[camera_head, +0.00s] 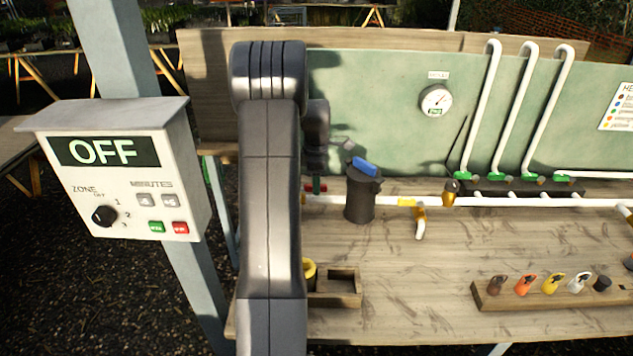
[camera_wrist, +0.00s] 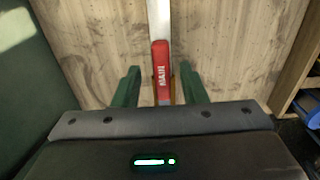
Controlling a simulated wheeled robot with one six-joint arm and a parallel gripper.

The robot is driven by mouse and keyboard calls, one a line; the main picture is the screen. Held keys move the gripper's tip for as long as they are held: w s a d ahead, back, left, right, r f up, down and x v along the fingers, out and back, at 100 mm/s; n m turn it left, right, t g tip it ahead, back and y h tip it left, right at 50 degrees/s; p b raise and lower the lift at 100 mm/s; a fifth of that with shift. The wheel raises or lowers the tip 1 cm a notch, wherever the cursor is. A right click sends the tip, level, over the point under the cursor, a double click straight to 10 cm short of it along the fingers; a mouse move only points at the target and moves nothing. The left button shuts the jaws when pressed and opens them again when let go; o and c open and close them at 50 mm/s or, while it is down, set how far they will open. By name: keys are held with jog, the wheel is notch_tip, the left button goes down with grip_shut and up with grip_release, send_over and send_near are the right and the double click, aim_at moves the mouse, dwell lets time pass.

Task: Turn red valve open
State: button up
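The red valve handle (camera_wrist: 161,62), lettered MAIN, lies lengthwise in the wrist view at the lower end of a white pipe (camera_wrist: 158,18). My gripper (camera_wrist: 160,72) has its two green fingers apart, one on each side of the red handle, with a visible gap on both sides. A bit of brass-coloured fitting shows beside the handle's lower part. In the head view my gripper (camera_head: 316,184) is at the left end of the bench pipe, and only small red bits show beside it. My arm hides most of that spot.
A black canister with a blue top (camera_head: 361,190) stands close right of my gripper. A yellow-handled valve (camera_head: 419,215) is further right on the white pipe. A control box reading OFF (camera_head: 120,165) is at left. A green backboard with a gauge (camera_head: 436,101) rises behind.

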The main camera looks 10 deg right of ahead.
jog(key=shift+r, duration=0.1)
notch_tip(320, 180, up, 14)
jog(key=b, duration=0.1)
jog(key=shift+f, duration=0.2)
jog(key=shift+f, duration=0.1)
dwell(0.4)
notch_tip(320, 180, down, 14)
jog(key=shift+r+p, duration=0.1)
jog(key=shift+p, duration=0.4)
jog(key=shift+s, duration=0.1)
jog(key=shift+r, duration=0.15)
